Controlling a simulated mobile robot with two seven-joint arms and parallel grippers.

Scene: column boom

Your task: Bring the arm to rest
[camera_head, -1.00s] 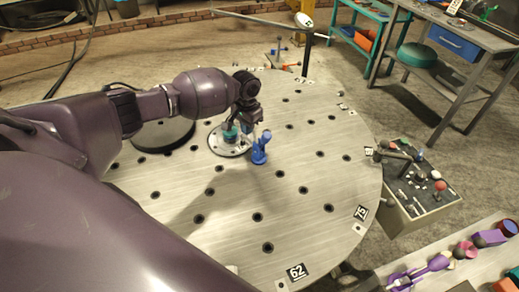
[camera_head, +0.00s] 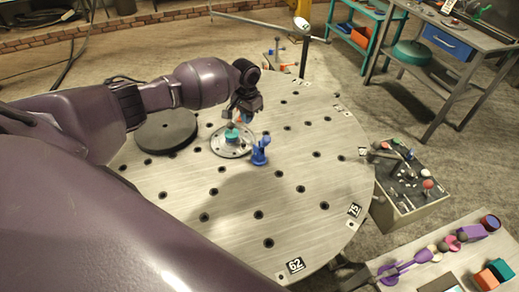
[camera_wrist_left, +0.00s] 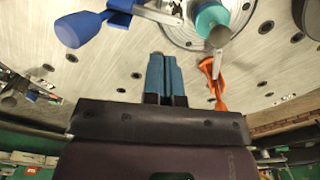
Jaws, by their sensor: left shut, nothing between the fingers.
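My left arm comes in from the left in the head view, and its gripper (camera_head: 243,118) hangs over the round metal table (camera_head: 230,205). In the left wrist view the blue fingers (camera_wrist_left: 164,78) are together with nothing between them. A teal round piece (camera_head: 232,134) stands on a metal disc (camera_head: 221,146) just below the gripper. It also shows in the left wrist view (camera_wrist_left: 210,18), apart from the fingers. A blue piece (camera_head: 259,154) stands on the table right of the disc. An orange piece (camera_wrist_left: 213,84) shows beside the fingers. My right gripper is not in view.
A black disc (camera_head: 166,131) lies on the table at the left. A bin of small parts (camera_head: 408,181) stands right of the table. A low bench (camera_head: 440,262) with coloured pieces is at lower right. A workbench (camera_head: 455,42) stands at upper right. The table's front half is bare.

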